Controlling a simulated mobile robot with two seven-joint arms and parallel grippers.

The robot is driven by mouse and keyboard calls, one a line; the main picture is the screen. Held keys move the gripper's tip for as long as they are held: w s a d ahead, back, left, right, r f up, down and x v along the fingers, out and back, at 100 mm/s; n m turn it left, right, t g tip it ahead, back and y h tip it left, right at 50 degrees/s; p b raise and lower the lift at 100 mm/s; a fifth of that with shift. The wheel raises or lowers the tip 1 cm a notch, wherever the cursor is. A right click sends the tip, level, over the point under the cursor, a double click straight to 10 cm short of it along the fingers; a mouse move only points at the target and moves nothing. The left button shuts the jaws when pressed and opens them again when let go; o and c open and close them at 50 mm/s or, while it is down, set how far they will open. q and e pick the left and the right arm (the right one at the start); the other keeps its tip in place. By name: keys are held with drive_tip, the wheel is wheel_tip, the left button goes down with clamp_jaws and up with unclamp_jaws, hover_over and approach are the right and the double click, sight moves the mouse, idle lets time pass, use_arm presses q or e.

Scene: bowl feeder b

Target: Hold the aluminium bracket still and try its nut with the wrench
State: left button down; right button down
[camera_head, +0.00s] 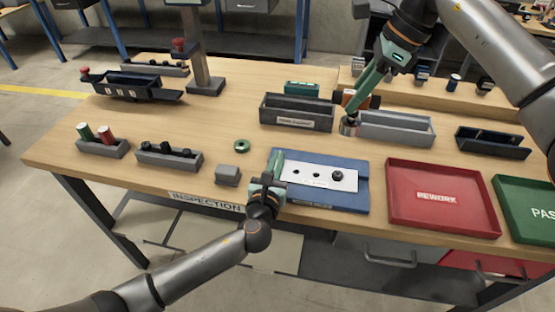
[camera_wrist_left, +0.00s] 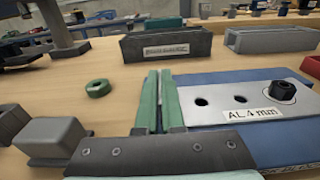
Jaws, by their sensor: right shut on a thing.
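The aluminium bracket (camera_head: 312,174) is a pale plate labelled AL 4 mm, lying flat on a blue fixture (camera_head: 361,195). It has two open holes and a dark nut (camera_head: 337,176) near its right end; the nut also shows in the left wrist view (camera_wrist_left: 282,91). My left gripper (camera_head: 277,158) is at the bracket's left end.
A dark labelled bin (camera_head: 297,115) and a grey bin (camera_head: 395,130) stand behind the fixture. A red REWORK tray (camera_head: 395,212) lies to the right. A green ring (camera_head: 242,146) and a grey block (camera_head: 228,175) are left of the fixture. The table's left middle has bare wood.

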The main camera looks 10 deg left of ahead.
idle(3.4)
use_arm(q)
drive_tip(key=c, duration=1)
unclamp_jaws()
drive_tip(key=shift+o, duration=0.2)
drive_tip(key=shift+s, duration=0.1)
use_arm(e)
drive_tip(key=shift+r+p, duration=0.35)
drive_tip(key=shift+r, duration=0.2)
use_arm(q)
drive_tip(key=s+a, duration=0.2)
drive_tip(key=s, duration=0.7)
drive_tip(key=s+a, duration=0.3)
drive_tip(key=s, duration=0.5)
drive_tip(key=shift+s+a+r, duration=0.25)
drive_tip(key=shift+s+r, duration=0.05)
drive_tip(key=shift+s, duration=0.1)
